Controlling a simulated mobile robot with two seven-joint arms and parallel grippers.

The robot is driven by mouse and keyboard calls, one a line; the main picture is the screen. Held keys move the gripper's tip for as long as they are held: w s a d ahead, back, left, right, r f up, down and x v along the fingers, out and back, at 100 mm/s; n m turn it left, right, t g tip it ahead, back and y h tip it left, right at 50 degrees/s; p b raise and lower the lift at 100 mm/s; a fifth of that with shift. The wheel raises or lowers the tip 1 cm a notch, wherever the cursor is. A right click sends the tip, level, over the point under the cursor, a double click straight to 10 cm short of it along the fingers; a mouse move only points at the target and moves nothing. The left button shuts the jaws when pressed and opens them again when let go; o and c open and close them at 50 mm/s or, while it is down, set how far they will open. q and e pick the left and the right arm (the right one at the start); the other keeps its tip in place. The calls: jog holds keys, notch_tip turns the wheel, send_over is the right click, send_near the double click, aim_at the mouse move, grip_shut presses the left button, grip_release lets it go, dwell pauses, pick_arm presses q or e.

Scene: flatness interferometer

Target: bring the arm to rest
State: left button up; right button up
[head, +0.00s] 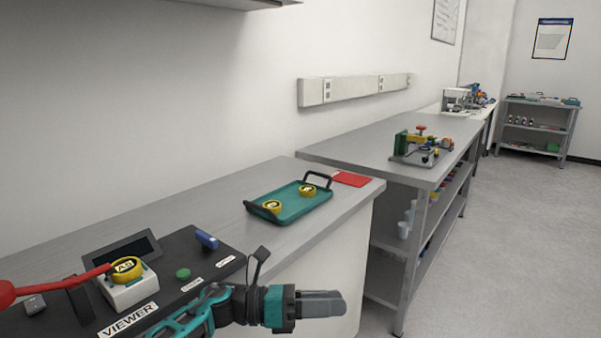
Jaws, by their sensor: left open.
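My left gripper (322,304) is at the lower middle of the head view, past the bench's front edge, over the floor side. Its grey fingers point right. It is open and I see nothing held in it. My teal left arm comes in from the bottom edge, in front of the black viewer base (180,258). My right gripper is not in view.
A teal tray (298,204) with two yellow discs and a red pad (352,179) lie farther along. Open floor is right.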

pick_arm(q)
jog(key=s+a+f+n+t+y, duration=0.3)
jog(key=a+f+n+t+y, duration=0.4)
jog(key=n, duration=0.9)
jog(key=s+a+f+n+t+y, duration=0.4)
jog(key=n+t, duration=0.5)
jog(key=n, duration=0.8)
jog(key=s+a+f+n+g+y, duration=0.2)
jog(key=s+a+f+n, duration=0.3)
jog(key=s+n, duration=0.1)
jog(key=s+a+f+n+g+y+p, duration=0.1)
jog(key=s+a+f+n+g+y, duration=0.2)
jog(key=s+a+n, duration=0.3)
jog(key=shift+s+a+f+g, duration=0.15)
jog(key=shift+s+f+g, duration=0.15)
jog(key=shift+s+f, duration=0.65)
jog(key=shift+r, duration=0.1)
jog(key=shift+s+a+n, duration=0.1)
jog(key=shift+n, duration=0.2)
